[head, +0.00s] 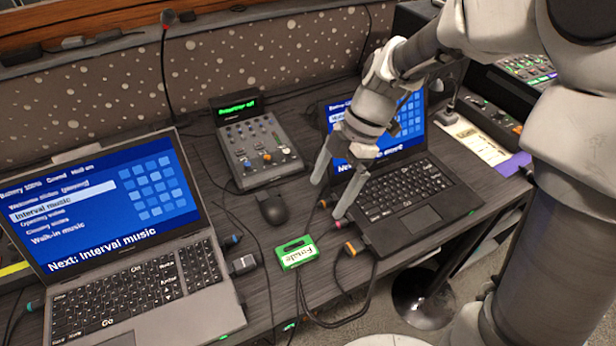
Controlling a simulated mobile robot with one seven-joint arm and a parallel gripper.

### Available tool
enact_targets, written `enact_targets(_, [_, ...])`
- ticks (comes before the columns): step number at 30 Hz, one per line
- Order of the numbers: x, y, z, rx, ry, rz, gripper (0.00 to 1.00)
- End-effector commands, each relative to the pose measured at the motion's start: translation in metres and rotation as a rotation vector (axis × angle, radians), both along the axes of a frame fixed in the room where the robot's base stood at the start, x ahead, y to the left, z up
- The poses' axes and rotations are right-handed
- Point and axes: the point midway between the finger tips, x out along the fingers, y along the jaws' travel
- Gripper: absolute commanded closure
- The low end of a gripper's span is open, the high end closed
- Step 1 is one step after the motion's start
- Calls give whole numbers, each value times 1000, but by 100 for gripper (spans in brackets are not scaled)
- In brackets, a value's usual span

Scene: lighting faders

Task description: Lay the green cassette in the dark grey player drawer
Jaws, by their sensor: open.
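The green cassette (297,252) lies flat on the dark desk, between the two laptops near the front edge. It has a white label with dark handwriting. My gripper (329,200) is open and empty, fingers pointing down, above and to the right of the cassette in the picture. Its fingers are apart from the cassette and show in front of the desk and the right laptop's left side. I cannot make out a dark grey player drawer in this view; my arm hides part of the right side.
A grey laptop (140,275) stands at left and a black laptop (405,205) at right. A mixer (255,145) and a mouse (272,207) are behind the cassette. Cables and colored plugs (352,248) lie around the cassette.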

Motion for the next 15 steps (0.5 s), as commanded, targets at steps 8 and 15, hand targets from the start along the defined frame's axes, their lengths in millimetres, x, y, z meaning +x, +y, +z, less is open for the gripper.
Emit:
enact_targets(8, [-8, 15, -40, 9, 5, 26, 0])
enact_targets(15, [-19, 31, -88, 9, 4, 24, 0])
